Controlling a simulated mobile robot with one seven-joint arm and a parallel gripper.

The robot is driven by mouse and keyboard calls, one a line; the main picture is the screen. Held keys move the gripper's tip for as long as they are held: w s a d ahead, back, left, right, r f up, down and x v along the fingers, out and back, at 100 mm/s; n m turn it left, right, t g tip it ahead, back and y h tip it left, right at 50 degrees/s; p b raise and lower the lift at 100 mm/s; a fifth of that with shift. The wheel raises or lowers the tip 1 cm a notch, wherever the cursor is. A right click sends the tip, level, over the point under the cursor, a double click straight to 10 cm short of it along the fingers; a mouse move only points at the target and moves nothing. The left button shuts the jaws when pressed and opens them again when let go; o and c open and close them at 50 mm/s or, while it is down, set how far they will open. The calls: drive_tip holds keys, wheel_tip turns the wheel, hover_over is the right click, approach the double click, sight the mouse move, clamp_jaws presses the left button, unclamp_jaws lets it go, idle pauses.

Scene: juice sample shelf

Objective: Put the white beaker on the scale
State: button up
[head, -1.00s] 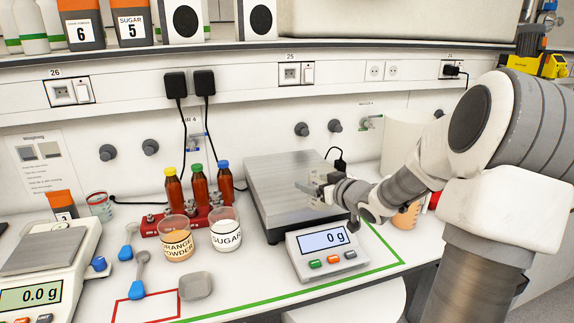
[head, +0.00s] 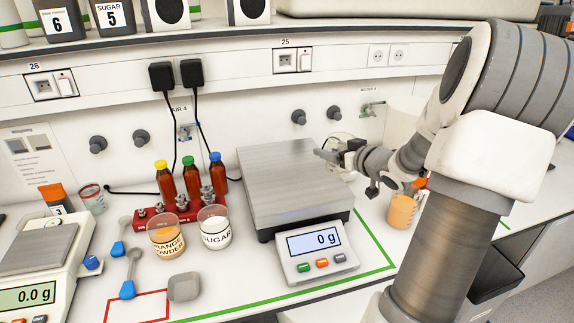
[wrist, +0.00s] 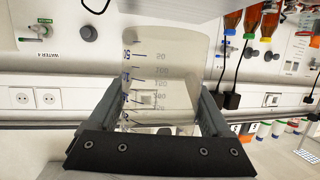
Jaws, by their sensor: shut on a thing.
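My gripper (head: 328,156) is shut on the white beaker (wrist: 165,70), a milky, see-through cup with blue volume marks that stands between the fingers in the wrist view. In the head view the beaker (head: 341,142) shows only faintly by the fingers, beyond the right back edge of the large scale's plate. The large scale (head: 285,185) has a bare grey metal plate and reads 0 g on its front display (head: 314,241). Whether the beaker is over the plate's edge or past it I cannot tell.
A smaller scale (head: 40,245) reading 0.0 g stands at the left. An orange-filled beaker (head: 401,211) stands right, beneath my arm.

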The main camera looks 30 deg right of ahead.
drive_tip(key=w+a+f, duration=0.1)
drive_tip(key=w+f, duration=0.1)
drive_tip(key=w, duration=0.1)
drive_tip(key=w+a+f+b, duration=0.1)
drive_tip(key=w+a+f, duration=0.1)
drive_tip(key=w, duration=0.1)
drive_tip(key=w+a+f+b, duration=0.1)
drive_tip(key=w+a+f, duration=0.1)
drive_tip(key=w+f, duration=0.1)
drive_tip(key=shift+w+a, duration=0.2)
drive_tip(key=shift+w, duration=0.35)
drive_tip(key=shift+f, duration=1.9)
drive_tip(key=shift+f, duration=0.15)
drive_tip(key=shift+f, duration=0.15)
drive_tip(key=o, duration=1.2)
drive_tip(key=shift+r, duration=0.35)
drive_tip(key=v, duration=1.2)
